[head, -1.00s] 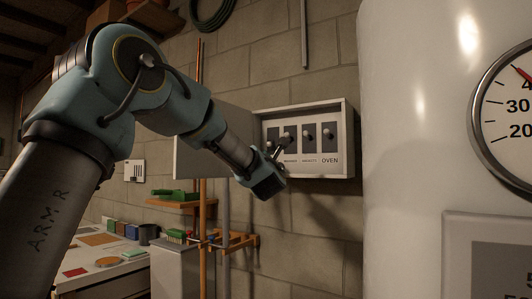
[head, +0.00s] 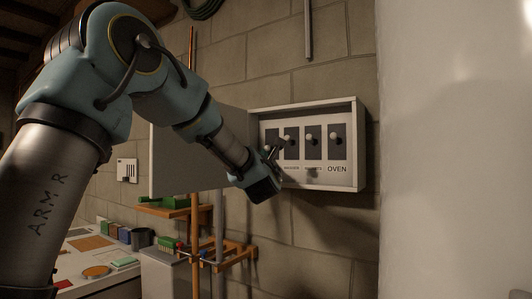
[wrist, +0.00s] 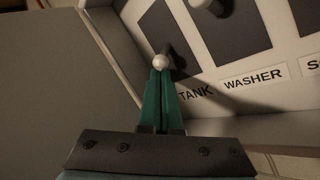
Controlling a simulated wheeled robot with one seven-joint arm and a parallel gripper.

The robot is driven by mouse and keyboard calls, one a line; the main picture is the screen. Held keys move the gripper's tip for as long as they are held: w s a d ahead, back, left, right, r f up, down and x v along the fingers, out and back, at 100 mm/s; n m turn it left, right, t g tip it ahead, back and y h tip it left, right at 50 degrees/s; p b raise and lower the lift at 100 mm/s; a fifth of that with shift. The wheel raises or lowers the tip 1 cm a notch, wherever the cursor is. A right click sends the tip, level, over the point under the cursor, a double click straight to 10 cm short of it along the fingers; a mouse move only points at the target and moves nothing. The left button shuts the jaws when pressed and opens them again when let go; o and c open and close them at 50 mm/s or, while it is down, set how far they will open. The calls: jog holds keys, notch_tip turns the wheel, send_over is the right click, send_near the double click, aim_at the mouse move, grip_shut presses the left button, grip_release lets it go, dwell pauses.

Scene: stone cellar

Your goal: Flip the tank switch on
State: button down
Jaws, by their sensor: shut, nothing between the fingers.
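An open white switch box (head: 361,145) hangs on the block wall in the head view, with a row of several ball-tipped switches on dark plates. The leftmost switch's pale ball (head: 268,148) sits a little lower than the others. In the wrist view, the label TANK (wrist: 195,94) is beside the tank switch's ball (wrist: 161,62). My gripper (wrist: 160,73) is shut and empty, its green fingertips right at the underside of that ball. I cannot tell whether they touch. In the head view, my gripper (head: 272,158) is at the box's lower left and partly hides its labels.
The box's grey door (head: 185,150) stands open to the left, close beside my arm. A large white cylinder (head: 450,160) fills the right side. A copper pipe (head: 194,245) runs up the wall, and a cluttered bench (head: 105,248) stands lower left.

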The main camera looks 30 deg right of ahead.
aim_at(261, 145)
jog(key=shift+w+d+r, duration=0.1)
jog(key=shift+w+d, duration=0.1)
jog(key=shift+w, duration=0.15)
jog(key=shift+s+a+r+m+g+p, duration=0.2)
jog(key=shift+r+m+g+p, duration=0.25)
jog(key=shift+g+p, duration=0.3)
dwell(0.3)
jog(key=g+p, duration=0.1)
jog(key=p, duration=0.1)
jog(key=r+m+y+p, duration=0.1)
jog(key=shift+a+r+m+g+p, duration=0.2)
jog(key=shift+r+m+g+p, duration=0.05)
jog(key=shift+r+g+p, duration=0.1)
jog(key=shift+s+r+m+g+y+p, duration=0.2)
jog(key=shift+m+g+y+p, duration=0.25)
jog(key=shift+p, duration=0.5)
jog(key=shift+a+f+g, duration=0.1)
jog(key=shift+g, duration=0.15)
